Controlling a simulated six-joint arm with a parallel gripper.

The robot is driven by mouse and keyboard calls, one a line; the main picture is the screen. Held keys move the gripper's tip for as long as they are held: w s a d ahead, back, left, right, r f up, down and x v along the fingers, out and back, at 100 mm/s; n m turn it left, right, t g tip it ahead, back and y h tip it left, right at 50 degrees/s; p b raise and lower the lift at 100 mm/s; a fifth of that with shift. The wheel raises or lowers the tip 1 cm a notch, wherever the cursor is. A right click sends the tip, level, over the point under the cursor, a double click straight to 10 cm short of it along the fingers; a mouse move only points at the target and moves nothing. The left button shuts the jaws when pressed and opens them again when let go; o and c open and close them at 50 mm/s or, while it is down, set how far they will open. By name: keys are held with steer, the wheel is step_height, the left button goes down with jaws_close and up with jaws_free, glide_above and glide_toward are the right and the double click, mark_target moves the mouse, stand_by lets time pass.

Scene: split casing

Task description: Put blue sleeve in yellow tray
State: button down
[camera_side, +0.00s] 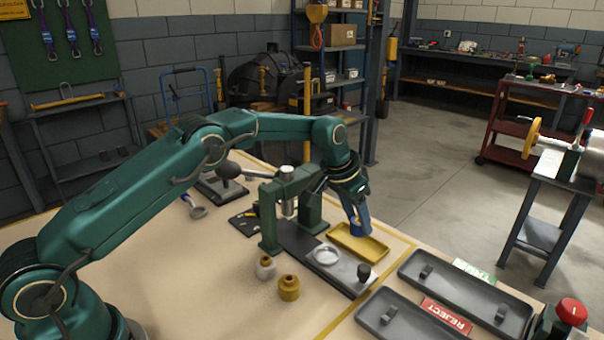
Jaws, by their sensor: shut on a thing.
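The yellow tray (371,250) lies on the table just behind the press base. My gripper (358,222) points down over the left part of the tray, with its fingers close together. It is shut on the blue sleeve (356,230), which is small and partly hidden by the fingers. The sleeve is at or just above the tray's left end; I cannot tell whether it touches the tray floor.
A green press (270,220) with a dark base stands left of the tray. A brass part (289,288) and a paler one (265,267) stand in front. Two grey trays (465,290), a red REJECT label (446,316) and a red button (572,311) are at right.

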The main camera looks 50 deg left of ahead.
mark_target(354, 223)
steer(key=shift+f, duration=1.4)
steer(key=shift+f, duration=0.15)
steer(key=shift+c, duration=1.9)
jaws_free()
